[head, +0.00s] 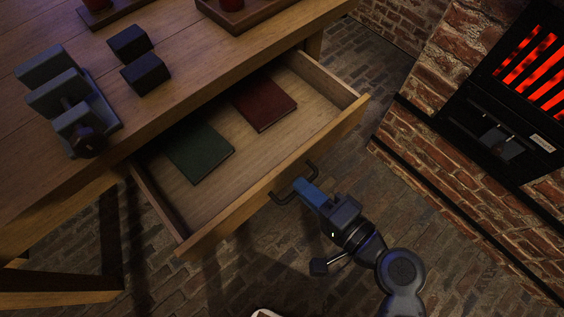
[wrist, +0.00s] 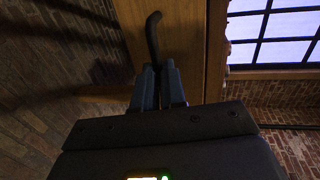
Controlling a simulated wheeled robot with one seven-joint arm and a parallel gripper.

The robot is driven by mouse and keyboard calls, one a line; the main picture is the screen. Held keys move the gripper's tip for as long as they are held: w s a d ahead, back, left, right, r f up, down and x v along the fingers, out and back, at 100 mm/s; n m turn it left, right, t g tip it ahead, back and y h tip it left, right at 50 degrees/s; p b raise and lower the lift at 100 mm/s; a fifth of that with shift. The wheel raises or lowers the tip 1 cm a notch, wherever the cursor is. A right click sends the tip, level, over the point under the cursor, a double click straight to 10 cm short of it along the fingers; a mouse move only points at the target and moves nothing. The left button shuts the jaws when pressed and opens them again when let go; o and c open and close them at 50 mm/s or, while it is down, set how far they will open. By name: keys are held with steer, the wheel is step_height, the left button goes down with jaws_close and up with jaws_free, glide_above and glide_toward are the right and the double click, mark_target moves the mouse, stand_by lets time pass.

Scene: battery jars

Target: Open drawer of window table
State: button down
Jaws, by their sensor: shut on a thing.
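The drawer (head: 205,194) of the wooden table (head: 200,50) is pulled well out in the head view. A green book (head: 199,152) and a dark red book (head: 264,103) lie flat inside it. My gripper (head: 300,187) is at the drawer front, shut on the dark bar handle (head: 281,198). In the wrist view my gripper's two blue fingers (wrist: 159,85) close around the handle (wrist: 153,38), whose curved end sticks up past them. The drawer front (wrist: 190,45) stands behind the handle. The part of the handle between the fingers is hidden.
A grey stepped holder (head: 70,100) and two black blocks (head: 138,60) stand on the tabletop. A brick furnace with a glowing red grate (head: 535,55) stands at the right. Brick floor (head: 430,220) lies open between it and the drawer. A window (wrist: 275,35) shows in the wrist view.

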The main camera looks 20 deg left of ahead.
steer(key=f+v, duration=0.1)
steer(key=v, duration=0.7)
steer(key=shift+d+f, duration=0.35)
steer(key=shift+f, duration=0.05)
steer(key=shift+s, duration=0.15)
steer(key=c, duration=1.2)
jaws_free()
steer(key=shift+v, duration=3.85)
